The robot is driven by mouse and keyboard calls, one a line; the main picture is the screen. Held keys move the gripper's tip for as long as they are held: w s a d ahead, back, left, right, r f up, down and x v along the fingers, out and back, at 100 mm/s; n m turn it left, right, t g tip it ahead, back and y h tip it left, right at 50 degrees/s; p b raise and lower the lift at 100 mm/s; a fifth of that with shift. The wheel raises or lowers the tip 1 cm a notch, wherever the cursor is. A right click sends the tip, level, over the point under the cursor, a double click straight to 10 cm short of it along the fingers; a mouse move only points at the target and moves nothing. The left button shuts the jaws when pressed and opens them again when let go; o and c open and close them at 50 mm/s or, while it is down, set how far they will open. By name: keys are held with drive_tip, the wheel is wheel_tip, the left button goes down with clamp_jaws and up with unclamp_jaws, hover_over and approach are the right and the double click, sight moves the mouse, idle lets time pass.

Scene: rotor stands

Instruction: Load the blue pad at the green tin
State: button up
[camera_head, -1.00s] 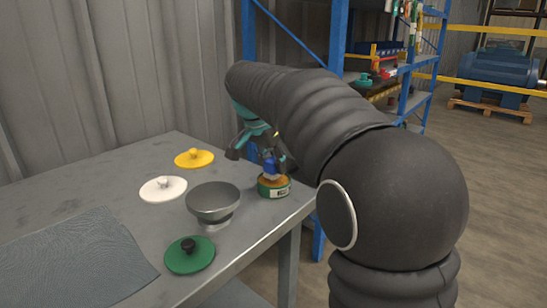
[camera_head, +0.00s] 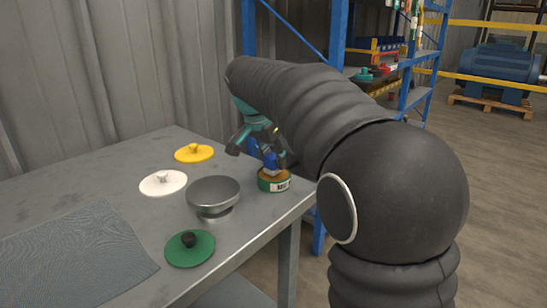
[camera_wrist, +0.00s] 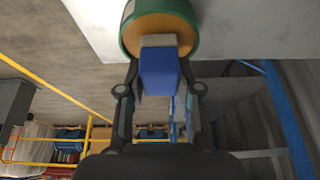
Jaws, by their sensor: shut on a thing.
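My gripper (camera_head: 262,150) is shut on the blue pad (camera_wrist: 159,75), a blue block with a grey-beige end. It holds the pad over the green tin (camera_head: 273,185) near the table's right edge. The blue pad (camera_head: 269,160) also shows between the fingers in the head view. In the wrist view the green tin (camera_wrist: 130,38) has an orange-brown top, and the pad's grey end overlaps it. I cannot tell whether the pad touches that surface. The tin has a white label with dark marks. My gripper (camera_wrist: 160,88) has one finger on each side of the pad.
A white lid (camera_head: 160,184), a yellow lid (camera_head: 194,153) and a green lid (camera_head: 190,250) lie on the table (camera_head: 110,165). A grey textured mat (camera_head: 70,260) lies front left. A blue shelf frame (camera_head: 335,90) stands behind.

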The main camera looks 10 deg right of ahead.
sight(274, 155)
drive_tip(key=shift+f+b, duration=0.3)
drive_tip(key=shift+f, duration=0.25)
idle(1.3)
wheel_tip(274, 155, up, 2)
drive_tip(key=shift+r+p, duration=0.2)
drive_tip(key=shift+p, duration=0.85)
drive_tip(key=shift+r, duration=2.35)
